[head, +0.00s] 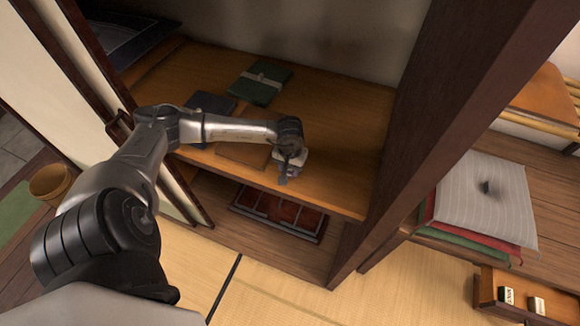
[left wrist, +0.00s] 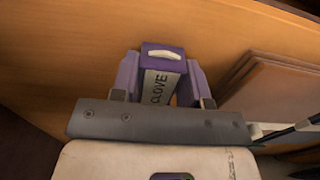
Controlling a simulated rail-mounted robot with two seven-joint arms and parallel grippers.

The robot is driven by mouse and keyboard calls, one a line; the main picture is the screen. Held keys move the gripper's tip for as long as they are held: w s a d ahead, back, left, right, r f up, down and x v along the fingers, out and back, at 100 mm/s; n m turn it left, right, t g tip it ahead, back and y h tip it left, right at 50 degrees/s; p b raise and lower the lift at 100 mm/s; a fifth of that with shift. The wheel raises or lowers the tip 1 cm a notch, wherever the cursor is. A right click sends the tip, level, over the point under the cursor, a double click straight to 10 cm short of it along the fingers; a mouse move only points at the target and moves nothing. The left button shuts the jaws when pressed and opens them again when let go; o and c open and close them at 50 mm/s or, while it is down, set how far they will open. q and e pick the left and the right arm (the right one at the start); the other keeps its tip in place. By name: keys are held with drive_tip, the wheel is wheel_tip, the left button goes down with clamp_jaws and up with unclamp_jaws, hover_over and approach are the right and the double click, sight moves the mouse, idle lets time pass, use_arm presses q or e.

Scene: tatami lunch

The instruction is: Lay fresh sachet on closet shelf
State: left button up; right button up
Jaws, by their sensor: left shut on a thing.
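My left arm reaches from the left in the head view, and its gripper (head: 288,174) is at the front edge of the wooden closet shelf (head: 340,112). In the left wrist view, this gripper is shut on a small purple sachet (left wrist: 162,78) with a pale label reading "CLOVE". The sachet sits between the two fingers, with the shelf's wood (left wrist: 70,50) behind it. I cannot tell whether the sachet touches the shelf. In the head view the sachet is mostly hidden by the gripper. My right gripper is not in view.
On the shelf lie a green tied bundle (head: 259,84), a dark blue folded item (head: 208,104) and brown flat pieces (head: 242,154). The shelf's right side is clear. A dark post (head: 435,120) bounds it. A compartmented tray (head: 278,212) sits below; cushions (head: 485,195) lie right.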

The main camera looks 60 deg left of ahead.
use_arm(q)
drive_tip(key=o, duration=0.9)
drive_tip(key=shift+f, duration=0.1)
